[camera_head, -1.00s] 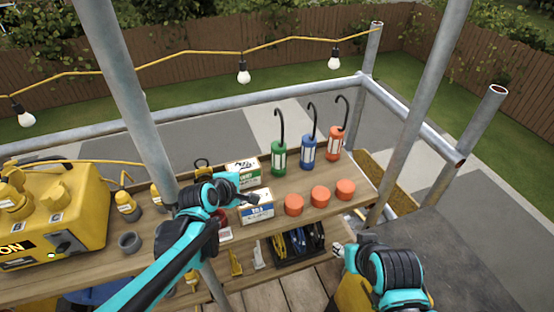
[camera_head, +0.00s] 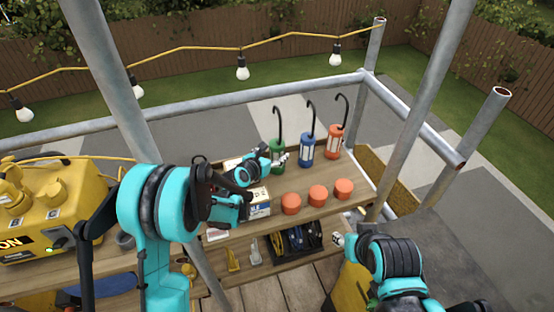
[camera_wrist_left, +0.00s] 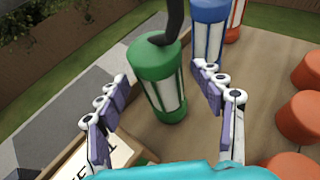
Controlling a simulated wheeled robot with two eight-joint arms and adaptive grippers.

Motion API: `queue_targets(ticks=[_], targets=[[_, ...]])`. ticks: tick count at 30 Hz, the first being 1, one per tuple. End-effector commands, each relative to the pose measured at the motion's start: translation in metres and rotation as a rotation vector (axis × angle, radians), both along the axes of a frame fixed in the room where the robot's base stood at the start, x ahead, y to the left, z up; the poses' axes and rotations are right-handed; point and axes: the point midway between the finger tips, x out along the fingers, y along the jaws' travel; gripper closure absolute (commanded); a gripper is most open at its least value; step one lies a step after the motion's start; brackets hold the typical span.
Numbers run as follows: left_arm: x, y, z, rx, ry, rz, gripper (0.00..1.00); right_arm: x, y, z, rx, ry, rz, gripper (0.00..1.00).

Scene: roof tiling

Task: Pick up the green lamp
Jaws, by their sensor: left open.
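The green lamp (camera_head: 276,150) stands upright on the wooden shelf, with a black hook rising from its top. In the left wrist view the green lamp (camera_wrist_left: 160,85) sits between the spread fingers of my left gripper (camera_wrist_left: 163,95). My left gripper (camera_head: 278,161) is open at the lamp; I cannot tell whether a finger touches it. The gripper and wrist partly hide the lamp in the head view. My right arm shows at the lower right; its fingers are not clear.
A blue lamp (camera_head: 307,146) and an orange lamp (camera_head: 334,142) stand right of the green one. Three orange round pieces (camera_head: 317,194) lie in front. A box (camera_head: 259,203) sits beside my left wrist. A metal pole (camera_head: 110,80) rises at left.

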Motion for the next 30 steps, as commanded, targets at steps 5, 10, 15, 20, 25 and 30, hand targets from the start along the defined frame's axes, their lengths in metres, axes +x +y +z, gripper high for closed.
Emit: queue_targets(ticks=[5, 10, 15, 20, 25, 30], targets=[[0.022, -0.012, -0.013, 0.0, -0.001, 0.0, 0.32, 0.0, 0.0, -0.012, 0.0, 0.0, 0.0, 0.6], [0.025, -0.012, -0.012, 0.001, -0.001, 0.001, 0.32, 0.0, 0.0, -0.011, 0.0, 0.0, 0.0, 0.6], [0.025, -0.012, -0.012, 0.001, -0.001, 0.001, 0.59, 0.0, 0.0, -0.011, 0.0, 0.0, 0.0, 0.6], [0.024, -0.012, -0.012, 0.001, -0.001, 0.001, 1.0, 0.0, 0.0, -0.011, 0.0, 0.0, 0.0, 0.6], [0.024, -0.012, -0.011, 0.001, -0.002, 0.001, 1.0, 0.0, 0.0, -0.011, 0.0, 0.0, 0.0, 0.6], [0.024, -0.012, -0.009, 0.001, -0.002, 0.001, 1.0, 0.0, 0.0, -0.01, 0.0, 0.0, 0.0, 0.6]])
